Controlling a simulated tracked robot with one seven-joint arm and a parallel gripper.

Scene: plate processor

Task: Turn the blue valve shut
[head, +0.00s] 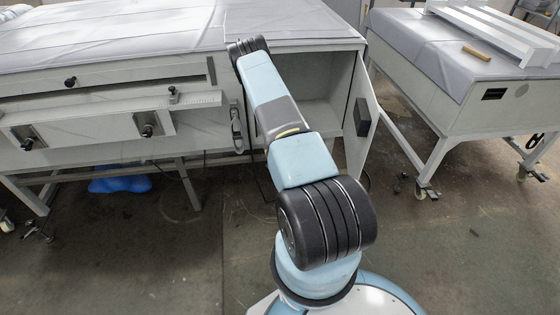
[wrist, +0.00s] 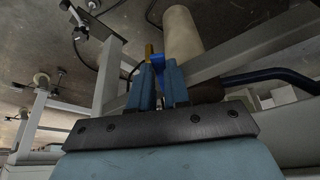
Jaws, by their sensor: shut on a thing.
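In the wrist view, my gripper (wrist: 158,69) has its two blue fingers closed around the small blue valve (wrist: 160,58). Part of the blue handle shows between and just beyond the fingertips. A brass-coloured fitting (wrist: 149,50) stands beside it. The fingers hide much of the handle, so I cannot tell its exact angle. In the head view, neither the valve nor the fingers can be made out; my arm reaches over to the machine's front.
A pale cylinder (wrist: 182,34) lies just beyond the valve, with grey frame bars around it. A dark blue hose (wrist: 270,75) runs to the right. In the head view, a cabinet door (head: 362,125) hangs open right of my arm, and a covered table (head: 465,85) stands farther right.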

